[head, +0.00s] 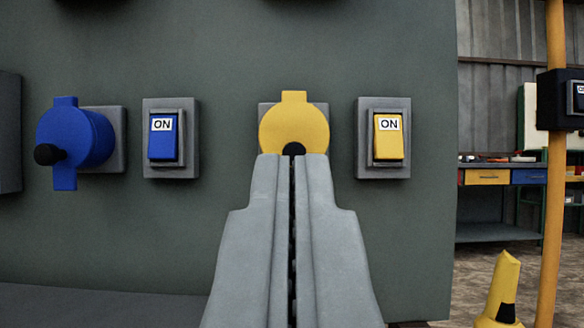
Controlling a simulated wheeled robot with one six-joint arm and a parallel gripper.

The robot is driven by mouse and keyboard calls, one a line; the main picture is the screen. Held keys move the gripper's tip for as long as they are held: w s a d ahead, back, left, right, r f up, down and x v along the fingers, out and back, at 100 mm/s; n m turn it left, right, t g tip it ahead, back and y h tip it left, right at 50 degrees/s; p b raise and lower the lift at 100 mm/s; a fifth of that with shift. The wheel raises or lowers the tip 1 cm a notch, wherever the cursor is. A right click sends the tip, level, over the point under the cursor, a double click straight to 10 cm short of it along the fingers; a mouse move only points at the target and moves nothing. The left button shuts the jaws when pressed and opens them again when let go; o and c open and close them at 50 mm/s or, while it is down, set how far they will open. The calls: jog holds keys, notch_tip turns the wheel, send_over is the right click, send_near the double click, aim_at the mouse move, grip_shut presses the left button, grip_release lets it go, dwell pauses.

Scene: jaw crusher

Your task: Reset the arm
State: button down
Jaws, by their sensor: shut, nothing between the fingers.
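My gripper (292,160) is shut and empty, pointing forward at the panel from the bottom middle of the head view. A blue rotary knob (88,138) with a black peg sits on the panel at the left. A blue switch (162,138) and a yellow switch (388,137) both show ON labels.
The grey-green panel (240,55) fills most of the view, with a ledge at lower left. At the right are a yellow post (556,190) with a black box, a yellow object (502,290) and a workbench (497,200) with drawers. Floor shows beyond the panel's right edge.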

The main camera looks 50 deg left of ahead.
jog(key=s+d+r+m+t+h, duration=0.35)
jog(key=r+h, duration=0.35)
jog(key=r, duration=0.3)
jog(key=s+d+r+m+t+h, duration=0.2)
jog(key=s+d+r+m+h, duration=0.15)
jog(key=r+h, duration=0.45)
jog(key=s+d+r+m+g+h, duration=0.1)
jog(key=s+d+r+h, duration=0.1)
jog(key=s, duration=0.9)
jog(key=s+d+r+m+g+h, duration=0.1)
jog(key=s+r+m+g+h, duration=0.1)
jog(key=s, duration=1)
jog(key=shift+d+r, duration=0.4)
jog(key=shift+r, duration=0.1)
jog(key=shift+s, duration=0.15)
